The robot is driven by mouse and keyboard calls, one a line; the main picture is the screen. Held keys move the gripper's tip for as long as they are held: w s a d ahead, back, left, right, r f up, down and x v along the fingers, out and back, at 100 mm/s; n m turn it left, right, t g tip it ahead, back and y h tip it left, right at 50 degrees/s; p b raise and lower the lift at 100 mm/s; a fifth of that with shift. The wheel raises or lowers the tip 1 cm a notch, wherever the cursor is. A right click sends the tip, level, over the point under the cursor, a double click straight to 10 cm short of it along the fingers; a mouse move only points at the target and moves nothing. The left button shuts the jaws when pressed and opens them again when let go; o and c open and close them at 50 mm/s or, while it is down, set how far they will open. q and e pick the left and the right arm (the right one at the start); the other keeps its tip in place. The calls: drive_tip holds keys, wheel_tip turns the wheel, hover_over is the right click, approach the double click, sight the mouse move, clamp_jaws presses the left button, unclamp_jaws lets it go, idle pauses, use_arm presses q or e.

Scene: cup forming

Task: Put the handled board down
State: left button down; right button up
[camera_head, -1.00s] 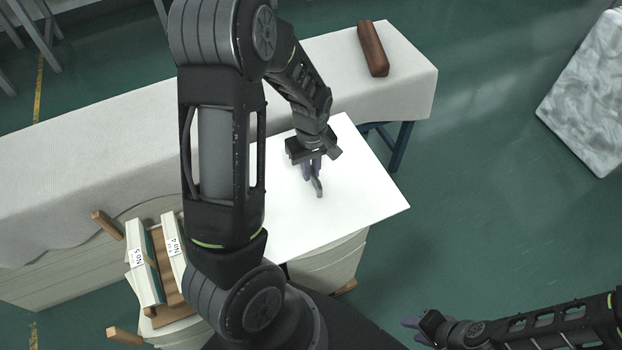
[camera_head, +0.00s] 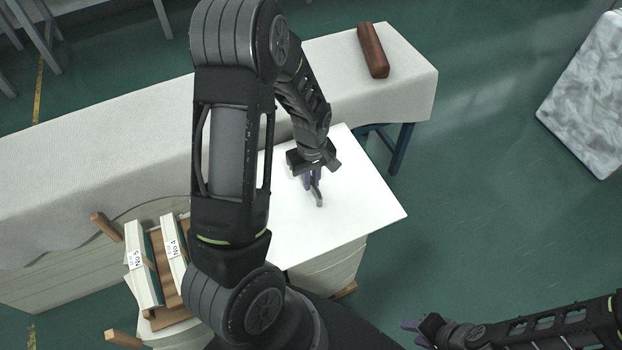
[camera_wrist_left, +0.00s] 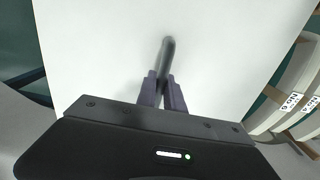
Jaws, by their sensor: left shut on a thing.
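The handled board is a flat white panel (camera_head: 360,205) with a small dark grey handle (camera_head: 318,198) standing on its face. My left gripper (camera_head: 314,182) is shut on the handle from above. In the left wrist view the handle (camera_wrist_left: 167,50) runs away from between my fingers (camera_wrist_left: 162,88), and the white board (camera_wrist_left: 100,45) fills most of the picture. The board lies over a pale rounded stack. Whether it touches the stack cannot be told. My left arm hides the board's left part. My right gripper (camera_head: 416,332) is at the bottom right, away from the board.
A long table with a pale cloth (camera_head: 100,140) runs behind the board, with a brown block (camera_head: 373,50) on it. Pale stacked pieces with number labels (camera_head: 150,265) stand on a wooden frame at the lower left. A grey slab (camera_head: 590,100) is at the right. Green floor is clear between.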

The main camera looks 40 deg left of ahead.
use_arm(q)
drive_tip(key=c, duration=1.5)
unclamp_jaws()
drive_tip(key=shift+o, duration=0.2)
drive_tip(key=shift+r, duration=0.25)
wheel_tip(320, 180, up, 12)
drive_tip(key=p, duration=0.2)
drive_tip(key=shift+f, duration=0.15)
